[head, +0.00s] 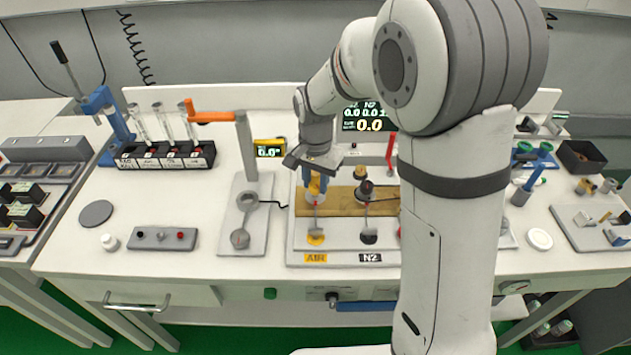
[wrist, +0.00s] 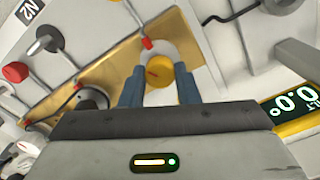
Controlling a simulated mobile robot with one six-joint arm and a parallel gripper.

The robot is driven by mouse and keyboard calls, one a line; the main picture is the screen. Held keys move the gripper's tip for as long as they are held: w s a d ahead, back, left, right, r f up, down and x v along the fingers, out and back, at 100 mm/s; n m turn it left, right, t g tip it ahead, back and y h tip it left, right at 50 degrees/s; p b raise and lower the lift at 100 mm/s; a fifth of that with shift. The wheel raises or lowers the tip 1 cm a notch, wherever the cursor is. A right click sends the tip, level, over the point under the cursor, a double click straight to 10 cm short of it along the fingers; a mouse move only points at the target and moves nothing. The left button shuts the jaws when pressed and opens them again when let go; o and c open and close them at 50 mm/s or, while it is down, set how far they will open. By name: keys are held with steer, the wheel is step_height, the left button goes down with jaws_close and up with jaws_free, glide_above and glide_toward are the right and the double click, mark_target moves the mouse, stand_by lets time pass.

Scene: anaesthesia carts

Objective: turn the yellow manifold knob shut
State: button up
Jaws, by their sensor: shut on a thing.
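The yellow manifold knob (wrist: 158,73) sits between the two blue fingers of my gripper (wrist: 160,86) in the wrist view. The fingers hide part of the knob there. The knob belongs to a brass manifold bar (head: 338,201). The yellow AIR label (head: 316,258) is at the front of the panel.
A dark knob (head: 365,187) stands just right on the same bar, above the N2 label (head: 370,258). A grey stand with an orange-handled lever (head: 243,145) rises close on the left. A small yellow-framed display (head: 269,150) is behind. My arm hides the panel's right part.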

mark_target(316, 184)
steer(key=m, duration=0.5)
steer(key=shift+m+b, duration=0.35)
steer(key=shift+m, duration=0.05)
stand_by(0.3)
steer(key=o, duration=1)
steer(key=shift+c, duration=0.2)
step_height(316, 184, up, 8)
steer(key=shift+f, duration=0.1)
